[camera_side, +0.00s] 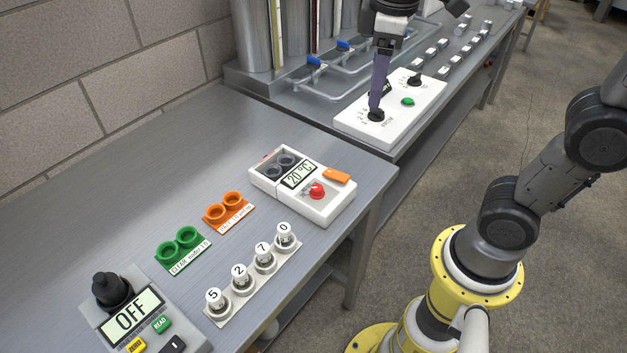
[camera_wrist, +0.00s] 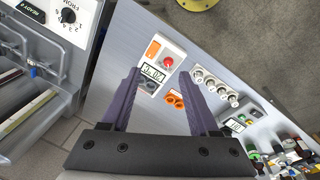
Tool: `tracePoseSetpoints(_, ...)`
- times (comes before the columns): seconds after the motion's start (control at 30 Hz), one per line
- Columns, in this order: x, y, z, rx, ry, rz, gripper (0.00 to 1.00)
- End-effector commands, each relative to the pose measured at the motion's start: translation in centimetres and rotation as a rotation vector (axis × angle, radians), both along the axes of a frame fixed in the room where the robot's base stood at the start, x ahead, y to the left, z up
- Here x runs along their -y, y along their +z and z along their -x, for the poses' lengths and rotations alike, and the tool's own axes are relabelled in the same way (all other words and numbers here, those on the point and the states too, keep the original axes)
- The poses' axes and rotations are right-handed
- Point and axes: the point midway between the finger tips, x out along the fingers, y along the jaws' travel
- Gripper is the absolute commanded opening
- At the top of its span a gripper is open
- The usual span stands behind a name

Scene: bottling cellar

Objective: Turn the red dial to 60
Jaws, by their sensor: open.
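The red dial (camera_side: 317,189) sits on the front of a white box (camera_side: 330,208), whose display (camera_side: 299,175) reads 20 °C. In the wrist view the red dial (camera_wrist: 168,62) lies just beyond and between my fingertips, with the display (camera_wrist: 152,75) near the left one. My gripper (camera_wrist: 159,74) is open and empty, its two purple fingers apart. In the side view my gripper (camera_side: 377,105) points down, overlapping a black knob on a white panel. It is apart from the red dial, up and to the right of it. Any scale marks around the dial are too small to read.
The white panel (camera_side: 355,126) has black knobs and a green button (camera_side: 408,101). Orange rings (camera_side: 221,213), green rings (camera_side: 170,252), a row of numbered knobs (camera_side: 240,279) and a grey device (camera_side: 120,290) reading OFF stand left of the white box. Bare bench (camera_side: 100,190) lies behind them.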

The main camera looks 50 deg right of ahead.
Motion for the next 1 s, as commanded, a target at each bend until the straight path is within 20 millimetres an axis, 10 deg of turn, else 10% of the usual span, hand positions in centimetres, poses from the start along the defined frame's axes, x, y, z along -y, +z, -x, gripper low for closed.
tracePoseSetpoints(0.5, -6.4, -8.8, -12.7, -0.376, 0.246, 0.133, 0.61)
tracePoseSetpoints(1.0, -7.2, -15.2, -12.1, -0.458, 0.284, 0.155, 0.61)
